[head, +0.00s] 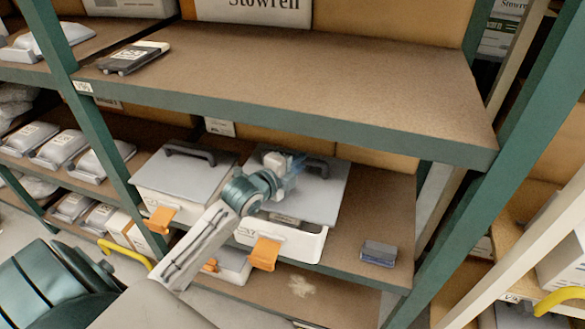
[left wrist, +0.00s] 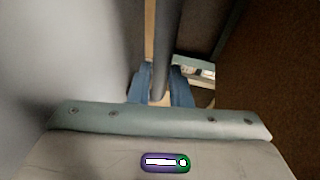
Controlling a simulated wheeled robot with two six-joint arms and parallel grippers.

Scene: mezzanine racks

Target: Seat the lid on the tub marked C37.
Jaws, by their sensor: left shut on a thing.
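The tub (head: 310,244) on the middle shelf is white, with an orange latch (head: 263,254) hanging out at its front; its label is partly hidden by my arm and too small to read surely. Its flat grey lid (head: 325,197) lies over it with a dark handle (head: 322,170). The tub's white front rim shows ahead of the lid's edge; I cannot tell whether the lid touches the rim all round. My left gripper (head: 297,166) is shut on the handle, and the left wrist view shows the dark bar between its blue fingers (left wrist: 160,92). My right gripper is out of view.
A similar tub (head: 150,203) with a grey lid stands close on the left. A small grey-blue box (head: 379,253) lies at right on the same shelf.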

